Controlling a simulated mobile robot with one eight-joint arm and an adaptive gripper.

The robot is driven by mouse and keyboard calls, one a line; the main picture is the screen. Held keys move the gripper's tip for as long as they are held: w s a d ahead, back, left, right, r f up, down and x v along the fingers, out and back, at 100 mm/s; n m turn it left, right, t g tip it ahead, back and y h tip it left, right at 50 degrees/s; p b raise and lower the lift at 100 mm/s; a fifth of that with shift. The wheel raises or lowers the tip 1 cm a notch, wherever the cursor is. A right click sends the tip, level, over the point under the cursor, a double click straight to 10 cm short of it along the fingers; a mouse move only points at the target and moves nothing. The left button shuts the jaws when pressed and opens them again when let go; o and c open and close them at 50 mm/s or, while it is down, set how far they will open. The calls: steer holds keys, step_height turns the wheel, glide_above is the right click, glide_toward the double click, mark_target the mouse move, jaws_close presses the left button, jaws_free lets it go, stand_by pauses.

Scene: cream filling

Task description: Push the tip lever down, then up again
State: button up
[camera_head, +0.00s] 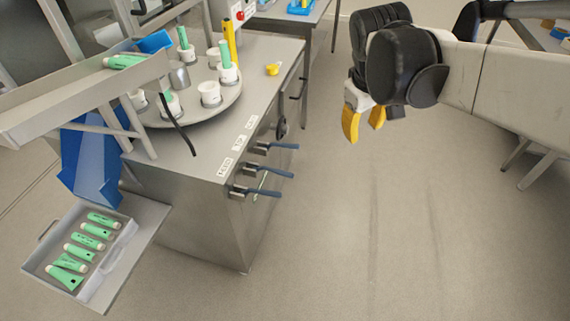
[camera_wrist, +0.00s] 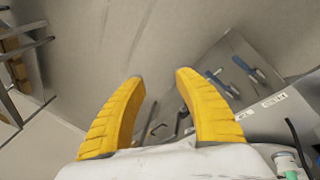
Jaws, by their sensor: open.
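Three levers with blue handles stick out from the right side of the steel cabinet, one behind another: a near lever (camera_head: 262,192), a middle lever (camera_head: 270,171) and a far lever (camera_head: 279,146). All three look about level. Small labels (camera_head: 239,143) lie on the cabinet top above them; their print is too small to read surely, so I cannot tell for certain which is the tip lever. My gripper (camera_head: 364,122) is open and empty, in the air right of the levers and touching none. The wrist view shows its spread yellow fingers (camera_wrist: 160,90), with lever handles (camera_wrist: 243,64) beyond the right one.
The cabinet (camera_head: 190,205) carries a round turntable (camera_head: 225,100) with white holders and green tubes. A yellow object (camera_head: 273,69) lies near its edge. A blue chute (camera_head: 90,165) leads toward a tray (camera_head: 122,240) of several tubes. The floor (camera_head: 370,240) below my gripper is clear.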

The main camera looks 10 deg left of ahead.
steer(key=s+d+f+m+t+y, duration=0.1)
steer(key=s+d+m+t+y, duration=0.15)
steer(key=s+d+m, duration=0.55)
steer(key=w+a+f+n+g+y+b, duration=0.1)
steer(key=w+a+f+n+y, duration=0.3)
steer(key=w+a+f+y, duration=0.25)
steer(key=w+a+f+n+g+y, duration=0.1)
steer(key=w+a+f+n+y, duration=0.3)
steer(key=w+a, duration=0.45)
steer(key=n+g+y+b, duration=0.1)
steer(key=n+g+y, duration=0.2)
steer(key=n+y, duration=0.35)
glide_toward(278, 172)
steer(key=a+b, duration=0.1)
steer(key=a, duration=0.2)
steer(key=a+b, duration=0.1)
steer(key=a, duration=0.1)
steer(key=w+a+b, duration=0.1)
steer(key=a, duration=0.2)
steer(key=shift+a+f, duration=0.2)
steer(key=shift+a, duration=0.1)
